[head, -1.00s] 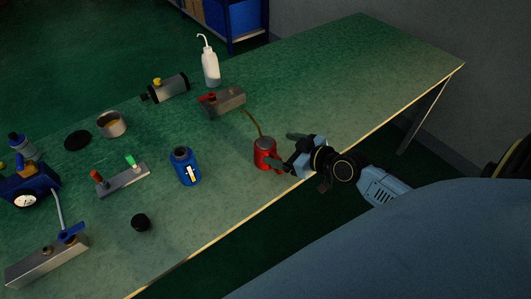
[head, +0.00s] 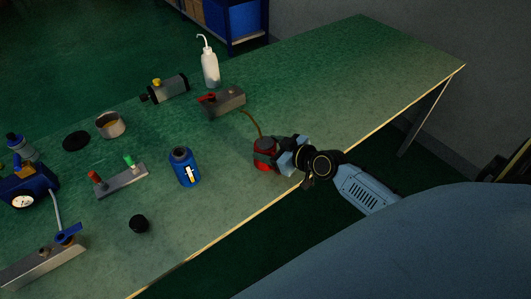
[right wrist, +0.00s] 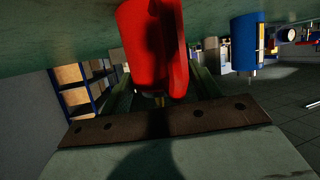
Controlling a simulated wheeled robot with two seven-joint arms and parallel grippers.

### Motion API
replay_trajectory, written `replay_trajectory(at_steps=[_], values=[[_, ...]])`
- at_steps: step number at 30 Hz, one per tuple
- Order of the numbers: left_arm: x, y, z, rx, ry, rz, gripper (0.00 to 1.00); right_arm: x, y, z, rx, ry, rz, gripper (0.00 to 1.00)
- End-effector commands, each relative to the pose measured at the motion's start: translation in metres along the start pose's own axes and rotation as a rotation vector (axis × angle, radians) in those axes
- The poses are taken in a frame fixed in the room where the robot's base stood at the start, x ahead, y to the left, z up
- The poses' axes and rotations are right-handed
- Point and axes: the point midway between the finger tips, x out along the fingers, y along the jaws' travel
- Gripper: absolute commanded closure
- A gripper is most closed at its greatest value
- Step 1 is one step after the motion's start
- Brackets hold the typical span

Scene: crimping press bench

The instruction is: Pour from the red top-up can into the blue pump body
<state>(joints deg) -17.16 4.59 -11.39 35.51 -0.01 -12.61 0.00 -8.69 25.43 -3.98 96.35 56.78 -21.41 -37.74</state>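The red top-up can (head: 264,158) stands on the green bench near its front edge, a thin brown spout rising from it. My right gripper (head: 272,157) is at the can from the right, its fingers along the can's sides. In the right wrist view the red can (right wrist: 150,45) sits between the fingers; whether they press on it is not clear. The blue pump body (head: 184,168), upright with a dark open top and pale strip, stands left of the can. It also shows in the right wrist view (right wrist: 246,42). My left gripper is not in view.
A black cap (head: 139,224) lies in front of the pump body. A metal block with a red lever (head: 222,102) and a white wash bottle (head: 210,69) stand behind. A blue gauge unit (head: 32,186) is far left. The bench's right part is clear.

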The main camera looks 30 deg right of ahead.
Motion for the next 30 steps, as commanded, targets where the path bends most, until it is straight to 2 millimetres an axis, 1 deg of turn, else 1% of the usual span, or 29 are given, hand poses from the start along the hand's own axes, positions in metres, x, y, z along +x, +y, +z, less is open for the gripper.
replay_trajectory(at_steps=[1,8,14,17,20,25,30], values=[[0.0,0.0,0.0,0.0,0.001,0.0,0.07,0.0,0.0,0.0,0.0,0.0,0.0,0.45],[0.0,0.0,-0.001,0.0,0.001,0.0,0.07,0.0,0.0,0.0,0.0,0.0,0.0,0.75],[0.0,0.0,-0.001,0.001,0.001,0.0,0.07,0.0,0.001,-0.002,-0.001,0.003,0.001,0.76],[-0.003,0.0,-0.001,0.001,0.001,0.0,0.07,-0.003,0.001,-0.007,-0.002,0.004,0.001,0.76],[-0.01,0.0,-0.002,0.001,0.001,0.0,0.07,-0.008,0.001,-0.021,-0.002,0.006,0.001,0.76],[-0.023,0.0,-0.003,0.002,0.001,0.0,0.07,-0.022,0.003,-0.054,-0.003,0.006,0.001,0.76],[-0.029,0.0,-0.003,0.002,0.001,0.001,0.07,-0.033,0.004,-0.08,-0.003,0.005,0.001,0.76]])
